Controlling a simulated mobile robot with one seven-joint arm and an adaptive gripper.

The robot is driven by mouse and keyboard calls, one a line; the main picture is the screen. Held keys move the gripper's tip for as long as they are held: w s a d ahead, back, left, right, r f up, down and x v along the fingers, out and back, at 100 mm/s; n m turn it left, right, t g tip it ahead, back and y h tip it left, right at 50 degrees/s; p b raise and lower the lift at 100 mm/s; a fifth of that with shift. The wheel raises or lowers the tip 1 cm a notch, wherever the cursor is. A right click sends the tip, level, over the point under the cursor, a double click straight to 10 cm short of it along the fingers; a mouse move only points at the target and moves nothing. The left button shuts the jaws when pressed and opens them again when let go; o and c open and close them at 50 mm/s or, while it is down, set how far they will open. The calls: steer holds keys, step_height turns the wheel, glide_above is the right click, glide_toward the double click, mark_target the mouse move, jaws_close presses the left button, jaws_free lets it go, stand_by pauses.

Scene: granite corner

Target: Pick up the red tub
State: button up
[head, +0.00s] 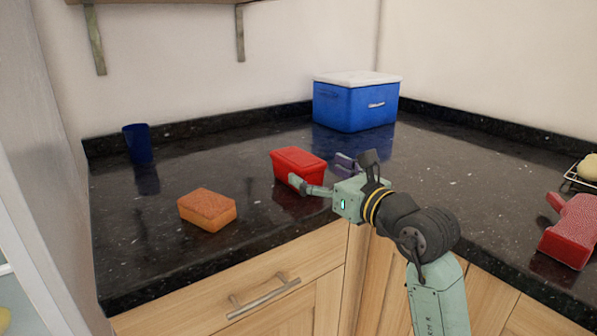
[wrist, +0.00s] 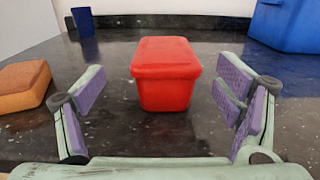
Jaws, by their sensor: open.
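The red tub (head: 298,163) stands upright on the dark granite counter, with its lid on, near the middle of the head view. In the wrist view the red tub (wrist: 166,75) is centred, just beyond the fingertips. My gripper (head: 318,174) is open and low over the counter, at the tub's near right side. In the wrist view the fingers of my gripper (wrist: 162,88) are spread wide to the left and right of the tub. Nothing is held between them.
An orange sponge (head: 207,209) lies left of the tub. A blue cup (head: 138,143) stands at the back left. A blue cooler with a white lid (head: 355,105) stands in the back corner. A red object (head: 570,235) and a wire rack (head: 577,178) are at the right.

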mark_target(304, 161)
steer(key=shift+d+f+p+x, duration=0.2)
steer(key=shift+p+x, duration=0.25)
steer(key=shift+x, duration=1.05)
steer(key=shift+d+f+p+x, duration=0.15)
steer(key=shift+p+x, duration=0.3)
steer(key=shift+x, duration=1.05)
steer(key=shift+w+a, duration=0.1)
steer(key=shift+c, duration=0.5)
steer(key=c, duration=1.3)
steer(key=shift+c, duration=0.4)
steer(key=shift+r, duration=0.15)
steer(key=shift+c, duration=0.2)
